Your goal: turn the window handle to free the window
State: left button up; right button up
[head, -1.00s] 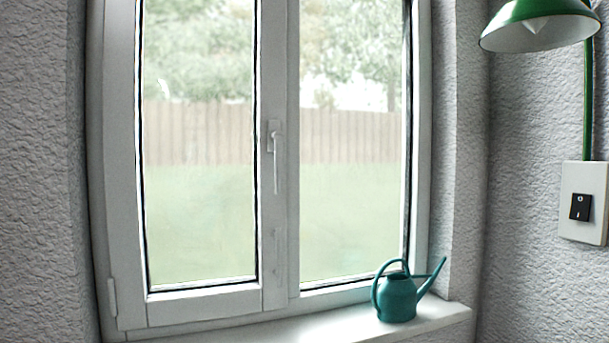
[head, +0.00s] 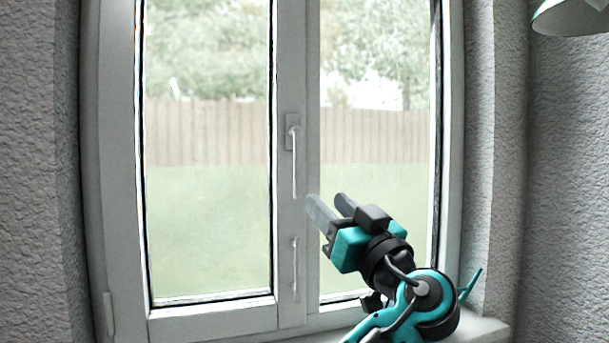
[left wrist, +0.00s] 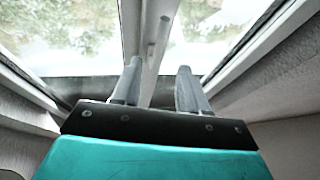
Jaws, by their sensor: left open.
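The white window handle (head: 294,170) hangs straight down from its plate on the middle post of the closed window (head: 205,320). My left gripper (head: 324,202) is open and empty, just right of the handle's lower end and slightly below it in the head view. Its fingers point up and left toward the post, and it appears apart from the handle. In the left wrist view the two fingers (left wrist: 158,88) stand apart, with the post between and beyond them. My right gripper is not in view.
A slim vertical shape (head: 295,270) shows lower on the post. The teal watering can on the sill (head: 484,331) is mostly hidden behind my left arm; its spout (head: 471,284) shows. A green lamp (head: 572,18) hangs at the upper right. Rough walls flank the window.

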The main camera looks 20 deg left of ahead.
aim_at(300, 176)
pick_arm(q)
jog(key=p+x, duration=0.3)
jog(key=x, duration=0.7)
jog(key=shift+w+a+r, duration=0.2)
jog(key=shift+w+a, duration=0.05)
jog(key=shift+w+a+r, duration=0.1)
jog(key=shift+w+a, duration=0.25)
jog(key=shift+w, duration=0.05)
grip_shut()
